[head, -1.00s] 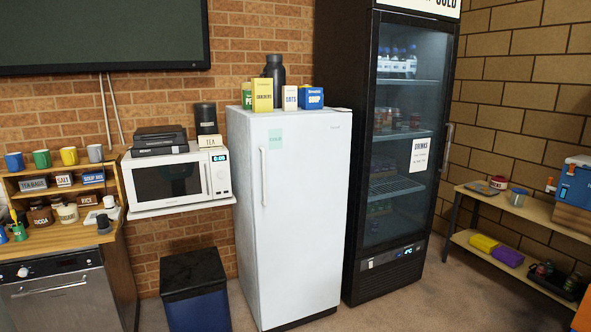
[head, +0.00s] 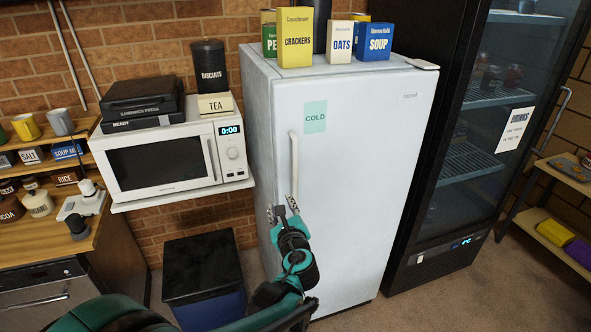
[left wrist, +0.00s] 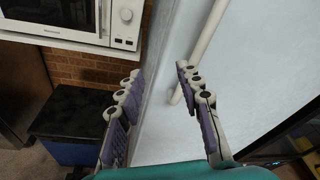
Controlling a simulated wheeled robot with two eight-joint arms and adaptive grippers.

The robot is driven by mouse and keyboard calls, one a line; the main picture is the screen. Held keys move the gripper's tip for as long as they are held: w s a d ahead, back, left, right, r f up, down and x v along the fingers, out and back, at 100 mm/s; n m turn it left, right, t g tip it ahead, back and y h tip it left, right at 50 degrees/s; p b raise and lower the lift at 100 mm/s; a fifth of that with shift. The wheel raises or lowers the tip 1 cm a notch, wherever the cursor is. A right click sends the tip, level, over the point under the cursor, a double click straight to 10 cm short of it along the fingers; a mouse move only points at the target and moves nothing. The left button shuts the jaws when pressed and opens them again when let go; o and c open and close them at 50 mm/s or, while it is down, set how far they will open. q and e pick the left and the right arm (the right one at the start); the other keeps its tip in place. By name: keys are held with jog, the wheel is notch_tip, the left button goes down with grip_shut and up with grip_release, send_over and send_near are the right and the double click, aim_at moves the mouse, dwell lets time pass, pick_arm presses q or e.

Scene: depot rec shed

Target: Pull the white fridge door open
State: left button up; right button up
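The white fridge (head: 345,170) stands in the middle of the head view with its door shut. Its white vertical handle (head: 294,165) is on the left side of the door. My left gripper (head: 282,210) is open at the lower end of the handle. In the left wrist view the handle (left wrist: 203,50) runs down behind the right finger, and the gap between the fingertips (left wrist: 158,82) shows the fridge's left edge with nothing held. I cannot tell whether a finger touches the handle. My right gripper is not in view.
A microwave (head: 165,165) on a shelf and a dark bin (head: 203,268) are left of the fridge. A black glass-door cooler (head: 465,150) stands close on the right. Boxes, including crackers (head: 296,40), stand on the fridge top. Floor shows in front of the cooler.

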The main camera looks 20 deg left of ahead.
aim_at(296, 180)
pick_arm(q)
jog(key=w+m, duration=0.2)
jog(key=w, duration=0.1)
jog(key=w+r+m+t, duration=0.1)
jog(key=w+m, duration=0.1)
jog(key=w, duration=0.2)
jog(key=w+d+r+m+t, duration=0.1)
jog(key=w+m, duration=0.1)
jog(key=w, duration=0.2)
jog(key=shift+w+b, duration=0.25)
jog(key=shift+b, duration=0.05)
grip_shut()
